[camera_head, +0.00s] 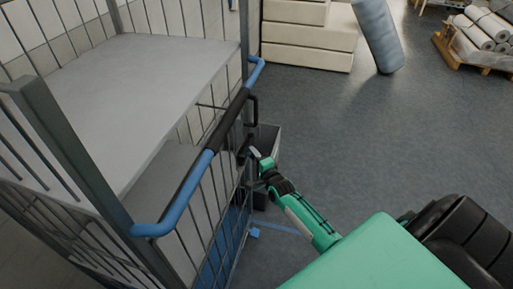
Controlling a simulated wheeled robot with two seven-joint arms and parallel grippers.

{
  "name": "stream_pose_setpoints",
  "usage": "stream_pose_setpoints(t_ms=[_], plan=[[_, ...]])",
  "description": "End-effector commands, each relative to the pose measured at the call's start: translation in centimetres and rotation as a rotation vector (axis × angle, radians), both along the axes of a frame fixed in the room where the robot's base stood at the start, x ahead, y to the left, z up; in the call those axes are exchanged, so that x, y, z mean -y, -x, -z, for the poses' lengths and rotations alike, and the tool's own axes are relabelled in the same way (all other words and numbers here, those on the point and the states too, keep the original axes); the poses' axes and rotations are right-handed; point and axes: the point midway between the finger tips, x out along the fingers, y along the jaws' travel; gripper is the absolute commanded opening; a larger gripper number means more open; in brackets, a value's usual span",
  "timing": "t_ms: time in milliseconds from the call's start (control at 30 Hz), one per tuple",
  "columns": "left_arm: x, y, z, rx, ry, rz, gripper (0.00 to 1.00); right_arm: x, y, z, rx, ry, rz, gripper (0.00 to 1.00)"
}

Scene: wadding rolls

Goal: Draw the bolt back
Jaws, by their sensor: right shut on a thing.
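A wire cage trolley (215,190) with grey shelves stands at the left, with a blue and black padded rail (196,172) along its near side. My right gripper (256,157) reaches in from the lower right to the trolley's edge, just right of the rail. It is shut on a small dark part there, apparently the bolt, which the fingers mostly hide. How far the bolt is drawn cannot be told. My left gripper is not in view.
Cream foam blocks (308,38) and a leaning blue-grey roll (378,35) are at the back. A pallet (462,58) of wrapped rolls is at upper right. The floor between is clear.

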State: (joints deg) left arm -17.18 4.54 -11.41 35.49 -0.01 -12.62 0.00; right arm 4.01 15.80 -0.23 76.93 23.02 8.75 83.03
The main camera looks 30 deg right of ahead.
Motion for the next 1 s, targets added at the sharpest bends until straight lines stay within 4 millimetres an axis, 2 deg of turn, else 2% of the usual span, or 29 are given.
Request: stream_pose_setpoints(t_ms=[67,367,400,467,800,1000], plan=[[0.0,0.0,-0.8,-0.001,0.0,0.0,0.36,-0.9,0.8,-0.1,-0.005,-0.002,0.0,0.0],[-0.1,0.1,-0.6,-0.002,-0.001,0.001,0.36,-1.2,1.0,0.2,-0.004,-0.001,-0.001,0.0],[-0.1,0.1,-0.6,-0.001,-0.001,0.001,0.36,-1.2,1.0,0.2,-0.005,-0.001,-0.001,0.34],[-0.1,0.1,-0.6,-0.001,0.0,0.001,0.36,-1.2,1.0,0.2,-0.004,-0.001,-0.001,0.46],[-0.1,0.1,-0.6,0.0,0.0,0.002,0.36,-1.0,1.1,0.1,-0.002,0.0,0.001,0.48],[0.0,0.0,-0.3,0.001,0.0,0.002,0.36,-1.2,3.1,0.2,-0.003,-0.001,0.0,0.48]])
